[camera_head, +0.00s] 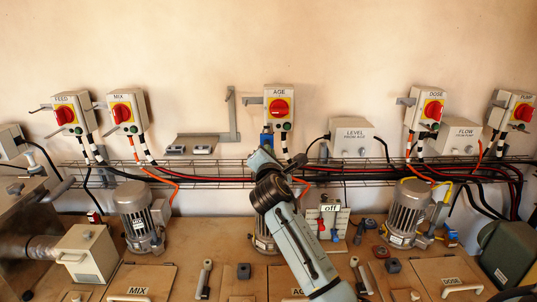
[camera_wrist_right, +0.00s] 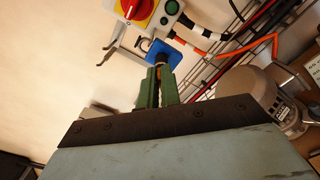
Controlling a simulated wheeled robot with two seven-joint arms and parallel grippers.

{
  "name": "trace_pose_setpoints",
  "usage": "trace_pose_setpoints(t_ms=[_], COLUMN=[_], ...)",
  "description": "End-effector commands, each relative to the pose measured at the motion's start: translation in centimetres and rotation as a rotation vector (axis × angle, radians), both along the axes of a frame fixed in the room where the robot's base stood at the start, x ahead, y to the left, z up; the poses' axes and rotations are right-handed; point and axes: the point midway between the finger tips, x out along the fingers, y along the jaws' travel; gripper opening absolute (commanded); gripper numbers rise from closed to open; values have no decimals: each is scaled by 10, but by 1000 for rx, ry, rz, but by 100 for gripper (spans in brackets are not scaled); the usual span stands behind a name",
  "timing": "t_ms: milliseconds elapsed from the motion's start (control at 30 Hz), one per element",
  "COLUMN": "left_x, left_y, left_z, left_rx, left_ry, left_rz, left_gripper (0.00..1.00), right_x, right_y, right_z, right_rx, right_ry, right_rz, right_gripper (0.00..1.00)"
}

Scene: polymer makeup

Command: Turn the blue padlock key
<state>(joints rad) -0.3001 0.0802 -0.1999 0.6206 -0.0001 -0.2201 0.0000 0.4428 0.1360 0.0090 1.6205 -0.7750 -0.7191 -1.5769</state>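The blue padlock (camera_head: 266,138) hangs under the AGE switch box (camera_head: 279,108) on the wall. It is larger in the right wrist view (camera_wrist_right: 166,53), below the red knob and yellow plate. My right gripper (camera_head: 264,150) reaches up to the padlock's underside. In the wrist view its green fingers (camera_wrist_right: 160,70) are close together, with their tips at the small key (camera_wrist_right: 158,63) under the padlock. The fingers appear shut on the key, which they mostly hide. The key's angle cannot be made out. My left gripper is not in view.
A wire cable tray (camera_head: 220,172) with black, red and orange cables runs along the wall just below the padlock. A grey bracket (camera_head: 232,115) stands to its left. Motors, including one marked MIX (camera_head: 138,215), stand on the bench below.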

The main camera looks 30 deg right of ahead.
Motion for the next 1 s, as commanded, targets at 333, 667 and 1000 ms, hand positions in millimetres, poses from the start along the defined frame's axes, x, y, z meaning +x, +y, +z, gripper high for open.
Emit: trace_pose_setpoints(t_ms=[333, 667, 1000], left_x=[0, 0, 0], left_y=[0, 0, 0], left_z=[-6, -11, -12], left_rx=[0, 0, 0], left_ry=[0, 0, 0], left_rz=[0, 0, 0], left_gripper=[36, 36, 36], right_x=[-1, -1, -1], right_y=[-1, -1, -2], right_z=[-3, -4, -4], right_rx=[270, 444, 510], right_ry=[-164, -270, -312], right_rz=[0, 0, -1], right_gripper=[0, 0, 0])
